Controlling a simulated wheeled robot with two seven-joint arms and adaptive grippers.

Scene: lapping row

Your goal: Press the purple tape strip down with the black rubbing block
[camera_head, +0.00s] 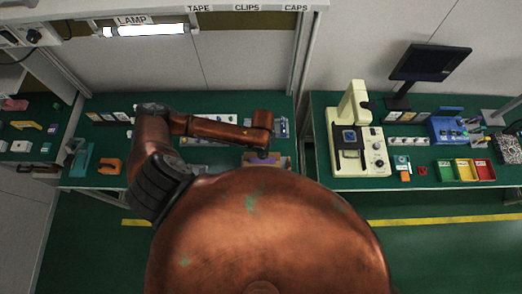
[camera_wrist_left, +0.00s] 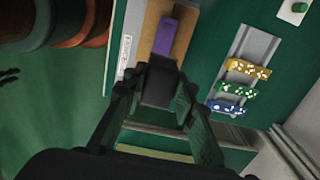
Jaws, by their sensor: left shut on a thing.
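The purple tape strip (camera_wrist_left: 166,38) lies lengthwise on a brown board (camera_wrist_left: 148,36) in the left wrist view. The black rubbing block (camera_wrist_left: 158,88) is between the fingers of my left gripper (camera_wrist_left: 156,92), which is shut on it. The block covers the near end of the strip in this view; I cannot tell whether it touches the strip. In the head view my left gripper (camera_head: 262,154) points down over the purple-and-tan work area at the bench's front edge, and the block is not clear there.
Right of the board, a grey rail (camera_wrist_left: 243,60) carries yellow, green and blue pieces. A white label strip (camera_wrist_left: 125,55) lies left of it. In the head view, an orange item (camera_head: 110,166) sits at the bench's left, and a cream machine (camera_head: 357,130) stands on the right bench.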

